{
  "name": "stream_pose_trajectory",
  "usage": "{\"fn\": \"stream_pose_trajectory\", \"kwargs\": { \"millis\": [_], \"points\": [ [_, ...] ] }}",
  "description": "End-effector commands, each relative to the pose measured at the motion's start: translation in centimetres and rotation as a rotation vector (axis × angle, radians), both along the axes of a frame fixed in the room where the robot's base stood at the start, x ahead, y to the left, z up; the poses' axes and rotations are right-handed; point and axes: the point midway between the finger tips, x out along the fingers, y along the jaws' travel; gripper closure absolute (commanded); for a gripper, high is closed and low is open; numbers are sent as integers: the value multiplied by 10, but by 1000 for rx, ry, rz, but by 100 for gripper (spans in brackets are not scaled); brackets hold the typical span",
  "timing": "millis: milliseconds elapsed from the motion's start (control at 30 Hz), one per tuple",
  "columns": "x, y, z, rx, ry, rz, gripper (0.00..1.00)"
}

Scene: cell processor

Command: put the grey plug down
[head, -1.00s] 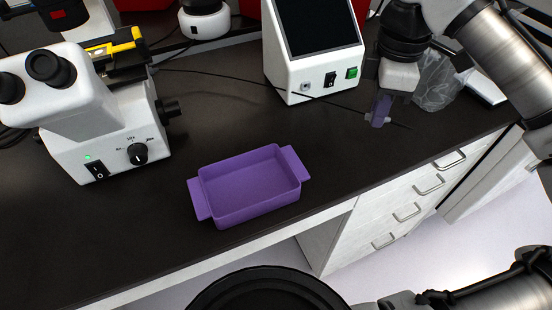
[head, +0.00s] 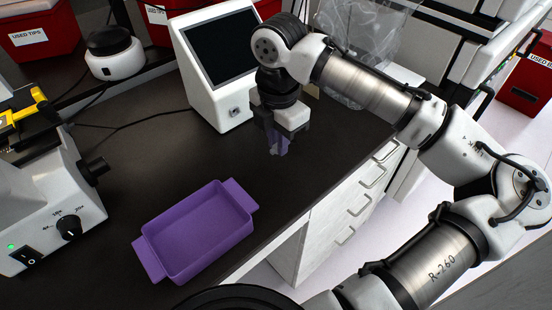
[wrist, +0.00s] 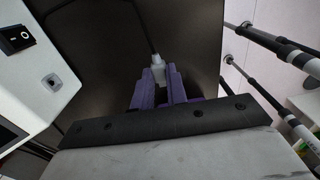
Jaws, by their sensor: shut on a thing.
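My gripper (head: 277,148) has purple fingers and hangs over the dark bench, just right of the white screen device. In the wrist view my gripper (wrist: 161,88) is shut on the grey plug (wrist: 156,65), a small light-grey piece between the fingertips. A thin dark cable runs from the plug toward the top of that view. In the head view the plug (head: 272,150) is only a small pale spot at the fingertips. I cannot tell whether it touches the bench top.
The white screen device (head: 222,75) stands close to my gripper's left. A purple tray (head: 243,228) lies on the bench (head: 130,180), front left. A microscope (head: 50,205) is at far left. Clear bench lies between tray and gripper. Drawers (head: 345,205) are below the front edge.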

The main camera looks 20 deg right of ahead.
Motion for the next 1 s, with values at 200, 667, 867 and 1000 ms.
{"fn": "stream_pose_trajectory", "kwargs": {
  "millis": [200,667,867,1000],
  "points": [
    [0,0,-27,0,-1,0,100],
    [0,0,-67,0,-1,1,100],
    [0,0,-69,1,-1,1,100],
    [0,0,-70,-1,-1,1,76]
  ]
}}
